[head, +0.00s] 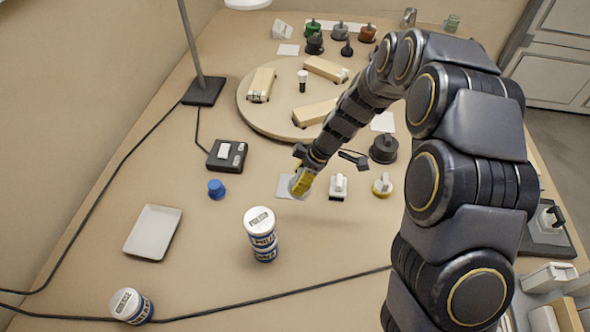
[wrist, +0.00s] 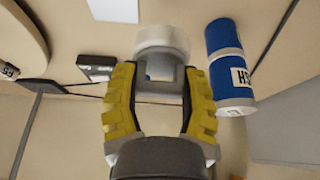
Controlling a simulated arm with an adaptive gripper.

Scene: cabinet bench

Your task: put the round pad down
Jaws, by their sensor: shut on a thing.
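The round pad (wrist: 163,40) has a pale round head on a grey grip piece. In the wrist view it sits between the yellow fingers of my gripper (wrist: 160,96), which is shut on its grey part. In the head view my gripper (head: 302,182) points down and left, low over the middle of the bench. The pad (head: 294,185) shows there as a small pale shape at the fingertips, partly hidden by them. A pale square sheet (head: 284,190) lies under or just behind it. I cannot tell whether the pad touches the sheet.
Stacked blue-and-white cans (head: 262,238) stand in front of the gripper. A blue cap (head: 216,189), a black box (head: 227,156) and a white tray (head: 139,243) lie left. A white-knobbed piece (head: 338,187) and a yellow-based piece (head: 383,186) stand close right. A round board (head: 262,122) with blocks is behind.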

